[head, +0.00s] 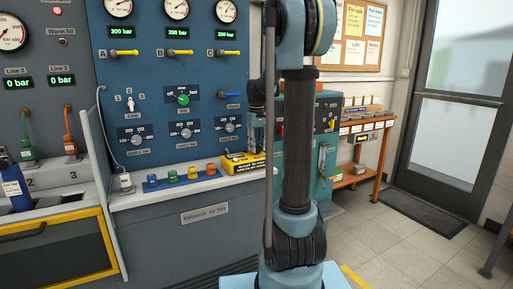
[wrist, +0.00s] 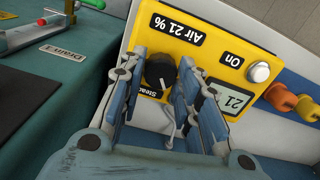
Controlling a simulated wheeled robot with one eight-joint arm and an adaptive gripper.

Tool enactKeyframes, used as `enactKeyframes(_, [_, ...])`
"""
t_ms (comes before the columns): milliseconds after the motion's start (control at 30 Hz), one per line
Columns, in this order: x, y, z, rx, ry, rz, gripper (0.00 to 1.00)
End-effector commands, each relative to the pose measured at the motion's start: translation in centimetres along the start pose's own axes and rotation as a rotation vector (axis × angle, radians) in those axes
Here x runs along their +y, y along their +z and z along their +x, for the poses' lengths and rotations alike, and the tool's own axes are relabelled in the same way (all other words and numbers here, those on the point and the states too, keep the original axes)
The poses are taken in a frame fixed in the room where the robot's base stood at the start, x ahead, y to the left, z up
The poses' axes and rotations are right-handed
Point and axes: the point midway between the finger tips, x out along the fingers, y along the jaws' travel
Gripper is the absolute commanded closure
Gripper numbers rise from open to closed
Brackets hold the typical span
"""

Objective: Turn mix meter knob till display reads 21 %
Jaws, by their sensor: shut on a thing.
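The mix meter (wrist: 215,32) is a yellow box, seen upside down in the wrist view. It carries an "Air 21 %" label, an "On" label with a pale round button (wrist: 258,72), and a black knob (wrist: 160,70). Its display (wrist: 236,97) shows digits that look like 21; my right finger covers part of it. My gripper (wrist: 162,74) is shut on the knob, one finger on each side. In the head view the yellow mix meter (head: 239,163) sits on the bench ledge, and my gripper (head: 257,132) is above its right end, small and partly hidden by my arm.
A blue strip with coloured knobs (head: 183,176) lies left of the meter. The blue panel (head: 150,70) with gauges, levers and dials rises behind. In the wrist view, orange knobs (wrist: 280,97) are close on the right, and a teal surface (wrist: 70,80) is on the left.

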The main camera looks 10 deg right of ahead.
Motion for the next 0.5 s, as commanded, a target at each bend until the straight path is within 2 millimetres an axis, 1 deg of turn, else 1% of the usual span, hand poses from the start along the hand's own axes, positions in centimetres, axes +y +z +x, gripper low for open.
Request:
enactKeyframes(367, [0.22, 0.13, 0.05, -0.002, 0.004, 0.003, 0.93])
enactKeyframes(400, [0.22, 0.13, 0.06, -0.002, 0.004, 0.003, 0.6])
enactKeyframes(433, [0.21, 0.12, 0.05, -0.002, 0.004, 0.003, 0.54])
enactKeyframes(467, [0.2, 0.12, 0.05, -0.002, 0.003, 0.002, 0.49])
enactKeyframes(500, [0.17, 0.11, 0.05, -0.002, 0.003, 0.002, 0.49])
